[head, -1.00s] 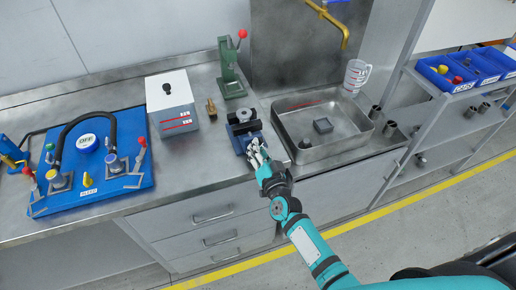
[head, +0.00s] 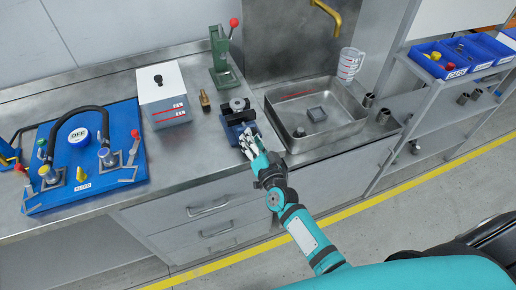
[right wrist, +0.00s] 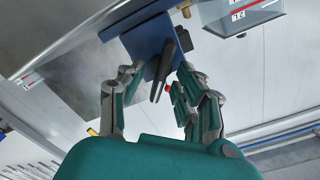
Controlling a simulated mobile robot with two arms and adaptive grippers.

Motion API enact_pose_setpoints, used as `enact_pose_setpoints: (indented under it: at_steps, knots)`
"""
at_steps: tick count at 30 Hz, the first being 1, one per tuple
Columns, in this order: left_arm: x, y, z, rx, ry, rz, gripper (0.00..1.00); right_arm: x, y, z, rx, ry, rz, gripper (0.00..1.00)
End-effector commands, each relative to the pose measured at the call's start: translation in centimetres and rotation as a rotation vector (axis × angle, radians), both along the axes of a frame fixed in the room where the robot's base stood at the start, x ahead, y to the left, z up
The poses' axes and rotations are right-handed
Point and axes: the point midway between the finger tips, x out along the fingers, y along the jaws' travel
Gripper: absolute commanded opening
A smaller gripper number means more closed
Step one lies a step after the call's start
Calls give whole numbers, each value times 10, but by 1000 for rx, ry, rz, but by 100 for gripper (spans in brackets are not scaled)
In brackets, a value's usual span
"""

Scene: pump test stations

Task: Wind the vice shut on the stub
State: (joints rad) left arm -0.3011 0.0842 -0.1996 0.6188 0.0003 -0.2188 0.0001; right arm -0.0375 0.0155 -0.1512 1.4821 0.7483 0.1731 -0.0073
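The blue bench vice (head: 233,130) stands near the front edge of the steel worktop, left of the sink tray. A dark grey round piece (head: 238,104), perhaps the stub, sits at its jaws; whether the jaws touch it cannot be told. My right gripper (head: 247,143) is at the front of the vice. In the right wrist view, the gripper's (right wrist: 158,84) fingers are spread on either side of the vice's black handle (right wrist: 163,68), with gaps between them and it. The blue vice body (right wrist: 147,38) shows just beyond the fingertips. My left gripper is not in view.
A green lever press (head: 222,62), a small brass fitting (head: 204,100) and a white-topped box (head: 164,98) stand behind and left. The sink tray (head: 340,133) is right of the vice. A blue pump board (head: 50,193) lies far left. Shelves with blue bins (head: 440,66) stand right.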

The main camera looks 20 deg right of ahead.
Motion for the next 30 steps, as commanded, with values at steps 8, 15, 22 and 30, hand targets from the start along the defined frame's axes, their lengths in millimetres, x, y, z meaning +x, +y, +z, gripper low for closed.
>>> enact_pose_setpoints:
  at_steps: [8, 15, 22, 30]
  knots:
    - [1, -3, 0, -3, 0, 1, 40, -54, -2, -2, -1, 5, 0, 34]
    - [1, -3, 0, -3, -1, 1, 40, -98, -4, -1, -1, 3, 0, 34]
    - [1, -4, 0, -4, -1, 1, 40, -114, -4, 0, -1, 0, 0, 34]
    - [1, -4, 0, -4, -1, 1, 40, -115, -4, 0, 0, 0, 0, 34]
